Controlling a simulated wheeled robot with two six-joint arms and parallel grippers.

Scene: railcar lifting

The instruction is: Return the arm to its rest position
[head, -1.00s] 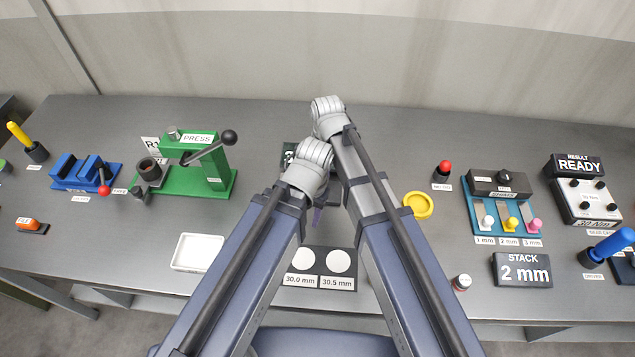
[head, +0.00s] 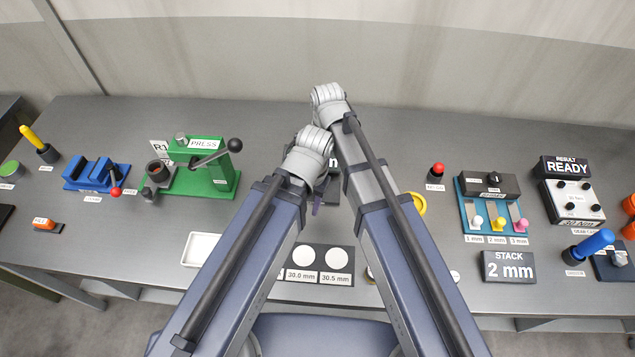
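My two arms reach forward over the middle of the workbench (head: 400,140) in the head view. The left arm's grey wrist joint lies just left of the right arm's and a little nearer to me. Both grippers are hidden behind their own wrists and arm links. Only a small dark purple part shows below the left wrist, too little to tell its state. No held object is visible.
A green press (head: 199,183) and blue vise (head: 92,175) stand at left. A white tray (head: 201,249) and a 30.0/30.5 mm board (head: 320,277) lie near the front. A shim dispenser (head: 489,186), STACK display (head: 508,267) and READY display (head: 566,167) stand at right.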

